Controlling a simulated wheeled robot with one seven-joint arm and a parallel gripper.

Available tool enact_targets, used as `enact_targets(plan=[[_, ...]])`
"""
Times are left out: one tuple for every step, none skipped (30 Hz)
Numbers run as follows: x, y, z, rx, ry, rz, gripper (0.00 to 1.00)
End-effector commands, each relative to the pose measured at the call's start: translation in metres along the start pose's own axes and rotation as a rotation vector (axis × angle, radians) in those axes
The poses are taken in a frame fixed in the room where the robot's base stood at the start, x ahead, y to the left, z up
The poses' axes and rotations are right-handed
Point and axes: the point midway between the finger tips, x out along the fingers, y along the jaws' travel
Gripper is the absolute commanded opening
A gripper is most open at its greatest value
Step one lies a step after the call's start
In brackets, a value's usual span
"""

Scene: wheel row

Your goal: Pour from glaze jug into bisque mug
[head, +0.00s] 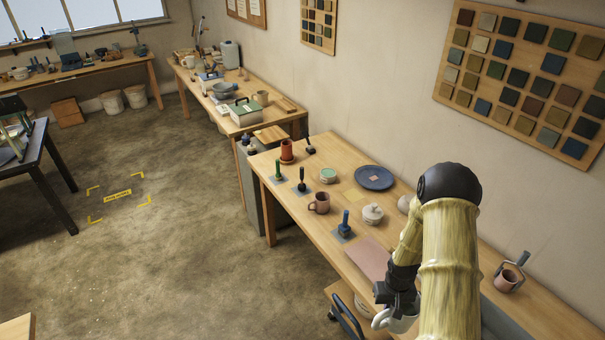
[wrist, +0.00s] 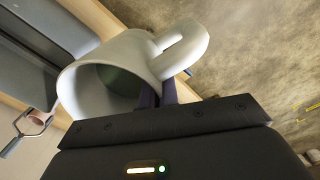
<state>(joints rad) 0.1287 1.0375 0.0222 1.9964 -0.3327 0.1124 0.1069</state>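A pale grey-white jug with a thick loop handle shows large in the wrist view (wrist: 95,95), its wide mouth toward the camera and a dark greenish inside. My gripper (wrist: 158,94) is shut on it at the handle side. In the head view the jug (head: 397,323) is partly hidden below my gripper (head: 392,300), in front of the table's near edge. A pinkish-brown mug (head: 320,204), likely the bisque mug, stands upright on the table, apart from my gripper, farther back to the left.
Near the mug are a blue-handled tool (head: 346,224), a lidded pot (head: 372,213), a blue plate (head: 374,178), a green-topped jar (head: 328,175) and a terracotta pot (head: 287,150). A pink board (head: 368,257) lies nearer. A cup with a metal holder (head: 507,280) stands at right.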

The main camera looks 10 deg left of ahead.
Motion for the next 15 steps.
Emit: enact_targets(plan=[[0.016,-0.008,0.002,0.006,-0.005,0.002,0.00],[0.025,-0.012,0.003,0.014,-0.006,0.004,0.00],[0.039,-0.018,0.004,0.025,-0.007,0.006,0.00],[0.050,-0.022,0.005,0.033,-0.007,0.008,0.00],[0.062,-0.026,0.007,0.042,-0.008,0.011,0.00],[0.080,-0.031,0.010,0.053,-0.009,0.014,0.00],[0.094,-0.035,0.011,0.062,-0.007,0.016,0.00],[0.108,-0.038,0.013,0.068,-0.007,0.019,0.00],[0.128,-0.042,0.015,0.079,-0.005,0.021,0.00],[0.140,-0.044,0.017,0.085,-0.006,0.023,0.00],[0.150,-0.046,0.018,0.089,-0.004,0.024,0.00],[0.163,-0.048,0.019,0.094,-0.002,0.024,0.00],[0.172,-0.048,0.020,0.097,-0.002,0.025,0.00],[0.180,-0.049,0.020,0.099,-0.001,0.025,0.00],[0.191,-0.051,0.021,0.102,-0.001,0.026,0.00]])
